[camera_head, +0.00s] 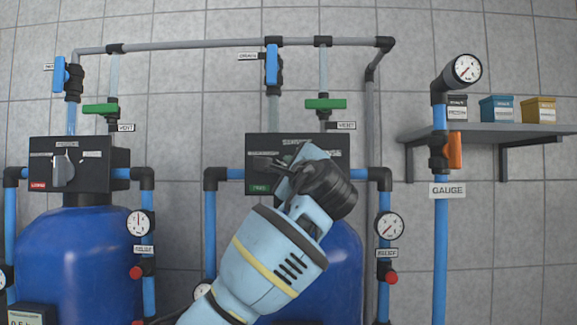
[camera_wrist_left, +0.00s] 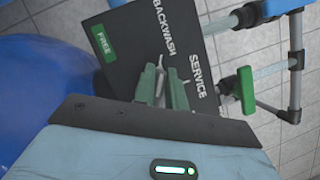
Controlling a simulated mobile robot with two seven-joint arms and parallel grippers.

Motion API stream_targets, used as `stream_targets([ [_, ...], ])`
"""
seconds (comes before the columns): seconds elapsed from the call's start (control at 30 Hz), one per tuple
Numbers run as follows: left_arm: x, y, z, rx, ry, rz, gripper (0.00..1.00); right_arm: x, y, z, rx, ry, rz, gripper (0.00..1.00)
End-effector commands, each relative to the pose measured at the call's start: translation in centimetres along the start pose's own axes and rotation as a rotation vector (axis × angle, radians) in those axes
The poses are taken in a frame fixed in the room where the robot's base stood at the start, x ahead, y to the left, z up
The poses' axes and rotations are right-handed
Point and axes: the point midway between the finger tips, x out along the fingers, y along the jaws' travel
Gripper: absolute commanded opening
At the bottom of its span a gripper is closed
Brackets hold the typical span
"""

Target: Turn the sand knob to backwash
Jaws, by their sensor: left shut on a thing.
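The right-hand dark control box (camera_head: 256,150) sits above a blue tank (camera_head: 345,260). My left gripper (camera_head: 272,163) reaches its front face and hides most of it, knob included. In the left wrist view the gripper's green fingers (camera_wrist_left: 164,88) are shut on the knob (camera_wrist_left: 160,84), of which only a little shows between them. The box face (camera_wrist_left: 130,38) there carries the words BACKWASH and SERVICE and a green FREE tag (camera_wrist_left: 104,43). The fingers are near the SERVICE word; the knob's exact pointing is hard to tell. My right gripper is not in view.
A second box (camera_head: 98,172) with a grey knob (camera_head: 63,170) and red tag stands left, above another blue tank (camera_head: 75,250). Pipes with blue and green valve handles run above. A gauge pipe (camera_head: 440,250) and a shelf (camera_head: 490,130) with small boxes are right.

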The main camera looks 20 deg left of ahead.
Motion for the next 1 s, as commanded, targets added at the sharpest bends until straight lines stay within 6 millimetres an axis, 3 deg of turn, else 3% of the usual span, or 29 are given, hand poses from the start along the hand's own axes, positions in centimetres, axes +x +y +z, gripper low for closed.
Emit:
stream_targets([
  [0.6, -0.02, 0.41, -0.52, -0.038, 0.008, 0.022, 0.0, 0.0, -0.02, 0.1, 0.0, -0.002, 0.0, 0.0],
  [0.63, -0.02, 0.41, -0.52, -0.038, 0.008, 0.022, 0.15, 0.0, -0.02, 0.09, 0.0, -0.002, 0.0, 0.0],
  [0.77, -0.02, 0.37, -0.49, -0.037, 0.008, 0.021, 0.32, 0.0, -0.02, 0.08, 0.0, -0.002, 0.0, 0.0],
  [1.0, -0.02, 0.2, -0.23, -0.038, 0.004, 0.018, 0.35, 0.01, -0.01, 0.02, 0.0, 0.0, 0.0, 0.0],
])
